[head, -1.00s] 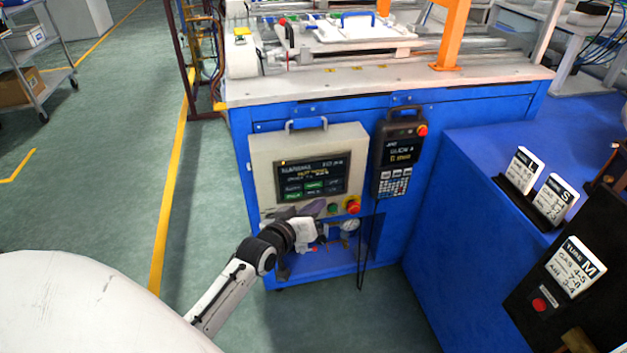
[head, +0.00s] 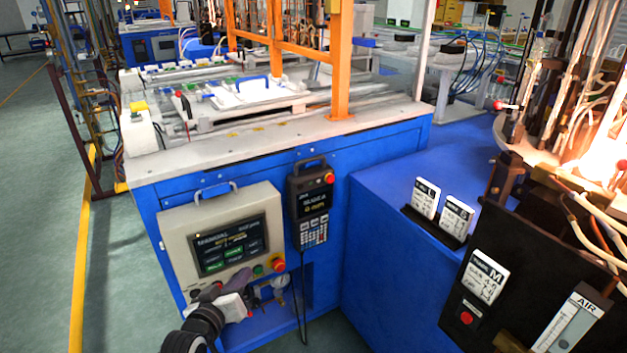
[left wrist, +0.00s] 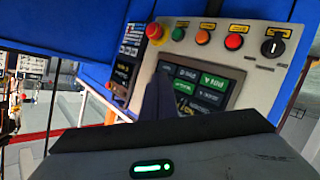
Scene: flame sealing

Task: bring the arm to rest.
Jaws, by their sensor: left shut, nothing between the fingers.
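My left gripper (head: 226,299) is in front of the lower edge of the beige control panel (head: 222,241), at the lower left of the head view. It is shut and empty; whether it touches the panel cannot be told. The panel has a dark screen, a green button and a red emergency button (head: 278,264). In the left wrist view the panel's screen (left wrist: 200,85) and its row of coloured buttons (left wrist: 204,38) show beyond my gripper (left wrist: 158,98). My right gripper is not in view.
A grey handheld pendant (head: 312,205) hangs on the blue cabinet right of the panel, its cable dangling. A blue bench (head: 375,230) holds label cards (head: 426,198). A bright glowing area lies at the far right. Open green floor (head: 35,190) is at the left.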

